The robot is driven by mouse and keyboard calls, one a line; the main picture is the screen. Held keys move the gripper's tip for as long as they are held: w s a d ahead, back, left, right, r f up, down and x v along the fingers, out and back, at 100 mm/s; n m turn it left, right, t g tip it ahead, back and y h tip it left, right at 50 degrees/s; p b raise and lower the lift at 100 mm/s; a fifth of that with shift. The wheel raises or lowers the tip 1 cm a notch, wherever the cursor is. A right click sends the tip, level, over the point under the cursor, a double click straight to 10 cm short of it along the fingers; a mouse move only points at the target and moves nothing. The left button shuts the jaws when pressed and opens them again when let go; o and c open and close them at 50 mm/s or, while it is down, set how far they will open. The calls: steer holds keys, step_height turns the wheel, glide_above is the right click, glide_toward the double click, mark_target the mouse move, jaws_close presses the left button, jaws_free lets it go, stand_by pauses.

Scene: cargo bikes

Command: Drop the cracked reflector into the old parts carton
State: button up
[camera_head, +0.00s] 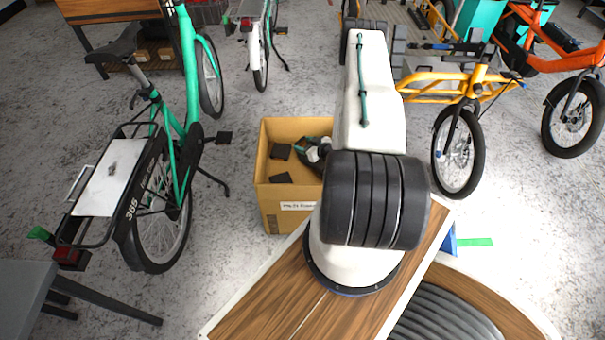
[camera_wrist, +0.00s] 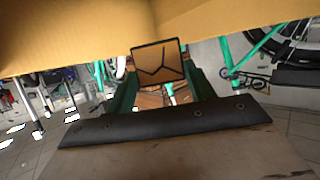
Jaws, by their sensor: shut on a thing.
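The old parts carton (camera_head: 264,199) is an open tan box with a white label, standing on the floor left of my arm. Dark flat pieces lie in it, and a dark and white shape shows at its right side, partly covered by my arm. In the wrist view the cracked reflector (camera_wrist: 158,61), an amber plate with a dark rim and branching dark lines, sits at the tips of my gripper (camera_wrist: 161,84), which is shut on it. A tan surface (camera_wrist: 70,35), likely carton wall, fills the top of that view close behind the reflector. I cannot make out my gripper clearly in the head view.
A green bike (camera_head: 180,130) with a rear rack stands left of the carton. A yellow cargo bike (camera_head: 457,150) and an orange bike (camera_head: 573,62) stand to the right. A grey table (camera_head: 25,285) is at lower left. Bare floor lies behind the carton.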

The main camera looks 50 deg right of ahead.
steer(key=shift+f, duration=1)
steer(key=o, duration=1)
steer(key=shift+o, duration=0.2)
steer(key=v, duration=0.7)
steer(key=shift+s, duration=0.4)
steer(key=shift+r, duration=0.2)
